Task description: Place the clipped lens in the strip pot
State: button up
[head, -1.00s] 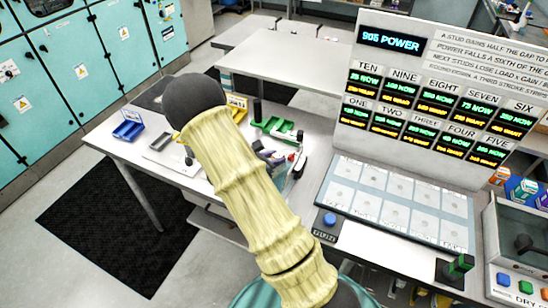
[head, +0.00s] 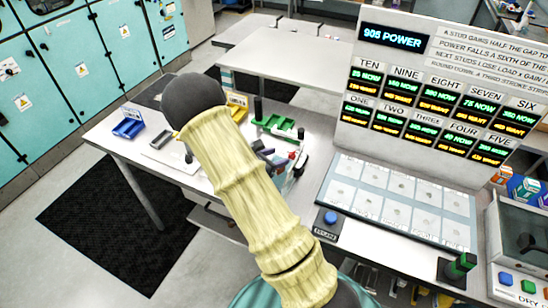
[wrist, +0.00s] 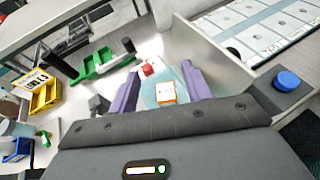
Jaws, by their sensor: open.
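My gripper (wrist: 161,72) is open in the wrist view, its two purple fingers spread apart. In the head view my gripper (head: 265,152) shows small beside my arm, over the table's near right part. Between the fingers is a small white piece with an orange border (wrist: 166,92), on or in front of a pale teal, see-through thing (wrist: 172,76). I cannot tell whether this is the clipped lens or a label on a pot. A small red and white item (wrist: 148,68) lies just past the fingertips. I cannot make out the strip pot for certain.
A green tray (wrist: 100,64) lies beyond the fingers, with a yellow bin (wrist: 43,92) and a blue bin (wrist: 17,150) to the left. A pale upright panel (wrist: 208,62) stands close right of the gripper.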

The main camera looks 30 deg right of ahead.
jog(key=r+b+v, duration=0.1)
jog(key=b+v, duration=0.1)
jog(key=v, duration=1)
dwell(0.3)
jog(key=s+d+m+g+y, duration=0.1)
jog(key=s+m+g+y, duration=0.35)
jog(key=s+m, duration=0.45)
jog(key=s+a+r+m+t+y, duration=0.2)
jog(key=s+a+m+y, duration=0.3)
jog(key=m+y, duration=0.3)
jog(key=m+t, duration=0.1)
jog(key=m, duration=0.3)
jog(key=shift+s+r+t, duration=0.35)
